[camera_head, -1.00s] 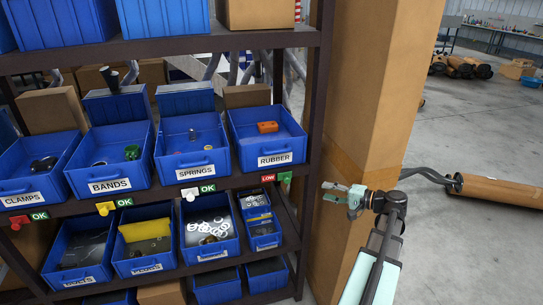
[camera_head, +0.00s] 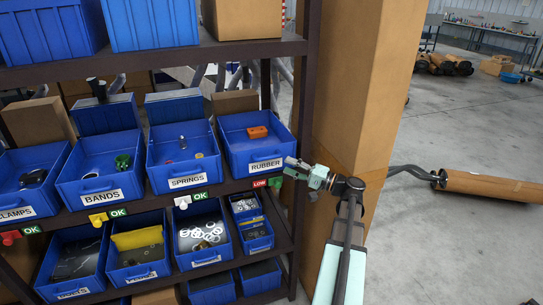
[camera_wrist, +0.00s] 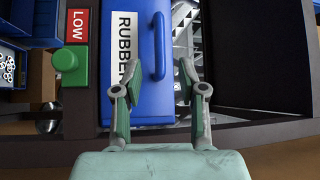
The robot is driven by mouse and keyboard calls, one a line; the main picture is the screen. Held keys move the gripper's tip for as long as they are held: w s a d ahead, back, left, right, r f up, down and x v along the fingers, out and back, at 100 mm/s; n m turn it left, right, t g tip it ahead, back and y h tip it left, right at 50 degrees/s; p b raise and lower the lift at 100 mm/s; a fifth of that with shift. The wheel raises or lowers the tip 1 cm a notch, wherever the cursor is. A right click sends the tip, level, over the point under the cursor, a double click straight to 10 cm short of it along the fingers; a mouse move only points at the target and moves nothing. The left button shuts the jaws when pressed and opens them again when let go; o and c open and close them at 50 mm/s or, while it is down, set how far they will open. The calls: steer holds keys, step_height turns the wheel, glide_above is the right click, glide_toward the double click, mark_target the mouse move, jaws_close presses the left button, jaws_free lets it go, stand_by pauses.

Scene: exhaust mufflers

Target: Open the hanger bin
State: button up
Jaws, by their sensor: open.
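No label that I can read says hanger. The blue RUBBER bin (camera_head: 252,152) sits at the right end of the middle shelf row, with an orange block (camera_head: 257,132) inside. In the wrist view, the RUBBER bin (camera_wrist: 140,105) shows its white label and a blue handle bar (camera_wrist: 160,45). My gripper (camera_head: 291,163) is open and empty at the right front of this bin, near the shelf post. In the wrist view, my gripper (camera_wrist: 158,66) has its fingers spread on both sides of the handle's line. I cannot tell whether they touch it.
A red LOW tag (camera_head: 260,183) and a green knob (camera_wrist: 71,62) are left of the handle in the wrist view. The SPRINGS bin (camera_head: 187,172) stands left of RUBBER. Open floor lies right.

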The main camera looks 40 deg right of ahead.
steer(key=p+x, duration=0.2)
steer(key=x, duration=0.5)
steer(key=shift+w, duration=0.4)
steer(key=shift+a, duration=0.1)
jaws_close()
